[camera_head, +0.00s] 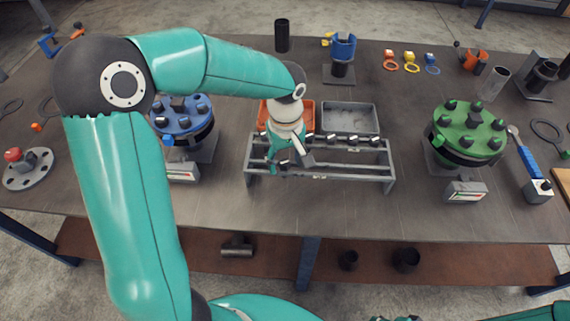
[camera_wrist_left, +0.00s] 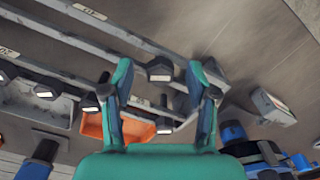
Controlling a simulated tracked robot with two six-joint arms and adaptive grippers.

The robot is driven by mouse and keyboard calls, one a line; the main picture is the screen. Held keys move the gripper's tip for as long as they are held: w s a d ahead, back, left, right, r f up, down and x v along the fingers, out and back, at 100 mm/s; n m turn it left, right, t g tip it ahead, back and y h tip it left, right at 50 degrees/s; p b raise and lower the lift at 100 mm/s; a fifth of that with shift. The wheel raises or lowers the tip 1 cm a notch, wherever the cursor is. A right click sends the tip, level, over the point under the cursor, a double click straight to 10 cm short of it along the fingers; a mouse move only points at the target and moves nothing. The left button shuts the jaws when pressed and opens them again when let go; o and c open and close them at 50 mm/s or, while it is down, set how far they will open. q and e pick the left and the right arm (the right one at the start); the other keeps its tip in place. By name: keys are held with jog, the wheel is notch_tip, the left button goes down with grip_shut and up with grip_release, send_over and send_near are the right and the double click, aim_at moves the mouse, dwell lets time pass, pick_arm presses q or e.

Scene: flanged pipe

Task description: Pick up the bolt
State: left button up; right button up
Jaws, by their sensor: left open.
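My left gripper (camera_head: 288,160) is open over the left part of a grey bolt rack (camera_head: 345,175) in the head view. In the left wrist view the fingers of my left gripper (camera_wrist_left: 162,80) are spread apart, with a dark bolt (camera_wrist_left: 160,68) showing in the gap between them. I cannot tell how far below the fingertips it is. Several more dark bolts sit in a row along the rack; one bolt (camera_head: 352,140) is right of the gripper. The gripper and forearm hide the rack's left end in part.
An orange bin (camera_head: 306,116) and a grey bin (camera_head: 350,118) stand behind the rack. A blue flange (camera_head: 183,118) is to the left, a green flange (camera_head: 466,130) to the right. A blue-handled wrench (camera_head: 527,158) lies at the right. The table front is mostly clear.

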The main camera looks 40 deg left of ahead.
pick_arm(q)
jog(key=shift+f, duration=0.25)
grip_shut()
jog(key=shift+r, duration=0.15)
